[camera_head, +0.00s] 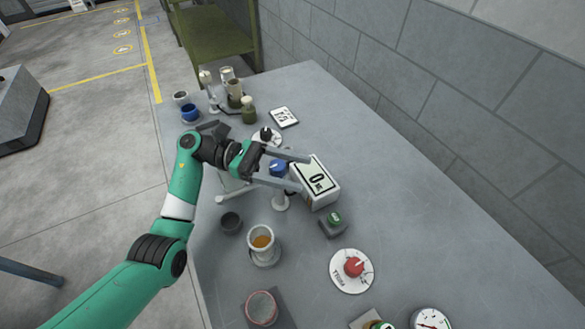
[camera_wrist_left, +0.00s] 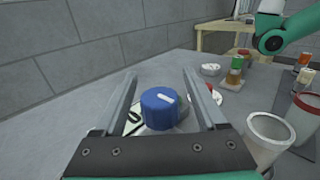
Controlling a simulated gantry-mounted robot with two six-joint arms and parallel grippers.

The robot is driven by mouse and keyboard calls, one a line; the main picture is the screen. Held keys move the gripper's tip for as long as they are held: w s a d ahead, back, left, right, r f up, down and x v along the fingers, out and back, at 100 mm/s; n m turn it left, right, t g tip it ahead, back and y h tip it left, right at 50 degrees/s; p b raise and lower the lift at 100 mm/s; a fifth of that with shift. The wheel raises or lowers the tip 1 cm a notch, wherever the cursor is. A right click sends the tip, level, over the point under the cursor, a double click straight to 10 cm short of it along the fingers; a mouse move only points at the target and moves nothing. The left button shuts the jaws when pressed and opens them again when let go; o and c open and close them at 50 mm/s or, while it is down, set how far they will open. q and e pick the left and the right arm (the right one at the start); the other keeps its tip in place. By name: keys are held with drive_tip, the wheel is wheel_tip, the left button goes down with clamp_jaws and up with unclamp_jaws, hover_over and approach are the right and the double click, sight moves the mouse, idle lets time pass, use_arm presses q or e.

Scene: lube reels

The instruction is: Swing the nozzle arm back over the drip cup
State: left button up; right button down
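My left gripper (camera_head: 304,173) is open, with its fingers on either side of a blue knob (camera_head: 277,168) with a white mark. The left wrist view shows the blue knob (camera_wrist_left: 158,108) between the parted fingers, with gaps on both sides. The knob tops a pale post (camera_head: 281,201). A pale nozzle arm (camera_head: 232,194) reaches left from under my gripper, and part of it is hidden. A dark cup (camera_head: 231,222), perhaps the drip cup, stands just below the arm's outer end. Whether the outlet is over it, I cannot tell. My right gripper is not visible.
A white counter box (camera_head: 317,183) reading 0 stands right of the fingertips. A white cup of amber liquid (camera_head: 261,241), a green button box (camera_head: 333,223) and a red dial (camera_head: 353,267) are nearer. Bottles and cups crowd the far end. A block wall bounds the right side.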

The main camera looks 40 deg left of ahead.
use_arm(q)
drive_tip(key=v, duration=1.1)
drive_tip(key=shift+a, duration=0.35)
drive_tip(key=shift+s, duration=0.1)
